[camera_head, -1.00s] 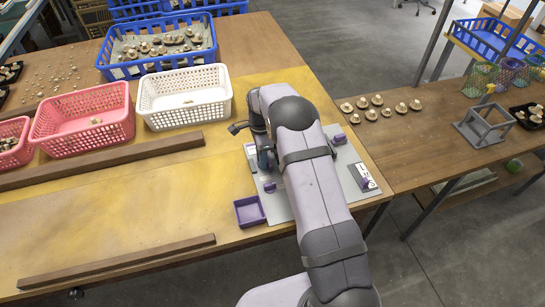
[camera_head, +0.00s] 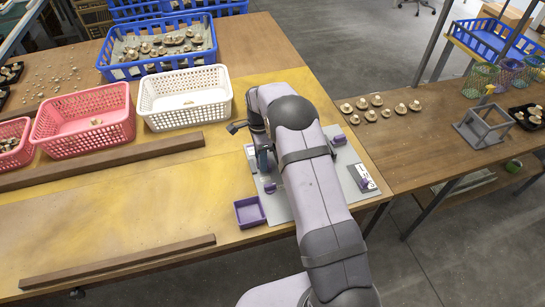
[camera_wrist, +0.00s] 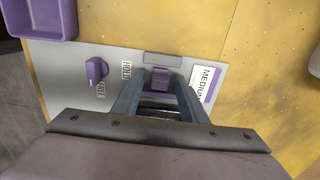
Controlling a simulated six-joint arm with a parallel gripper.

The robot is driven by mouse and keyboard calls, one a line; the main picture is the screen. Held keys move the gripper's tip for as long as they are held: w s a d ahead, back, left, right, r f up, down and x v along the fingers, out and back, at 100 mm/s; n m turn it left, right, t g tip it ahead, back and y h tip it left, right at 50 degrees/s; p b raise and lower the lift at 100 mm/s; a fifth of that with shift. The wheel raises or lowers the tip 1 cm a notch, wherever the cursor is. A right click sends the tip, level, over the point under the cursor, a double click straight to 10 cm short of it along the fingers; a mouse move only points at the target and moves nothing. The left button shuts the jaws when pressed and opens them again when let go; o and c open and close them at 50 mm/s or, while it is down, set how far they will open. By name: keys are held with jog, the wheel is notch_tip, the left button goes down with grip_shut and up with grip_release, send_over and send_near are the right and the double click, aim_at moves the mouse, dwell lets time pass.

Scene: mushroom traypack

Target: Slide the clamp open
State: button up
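A purple block (camera_wrist: 160,78) sits on a grey plate (camera_wrist: 68,58), at the end of a grey strip, in the wrist view. My gripper (camera_wrist: 159,86) is open, with one blue-grey finger on each side of this block and a visible gap to each. A purple knob (camera_wrist: 96,70) stands on the plate to the left, beside the labels HOLD (camera_wrist: 126,70) and FREE (camera_wrist: 101,90). No label says which part is the clamp. In the head view my gripper (camera_head: 264,160) is low over the left part of the plate, and my arm hides much of it.
A purple tray (camera_head: 249,212) adjoins the plate's left side. A white label reading MEDIUM (camera_wrist: 205,84) lies right of the block. White (camera_head: 185,108) and pink (camera_head: 83,143) baskets stand to the left, behind a wooden rail (camera_head: 110,158).

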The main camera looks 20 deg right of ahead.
jog(key=shift+r+p, duration=1.1)
jog(key=shift+r, duration=0.7)
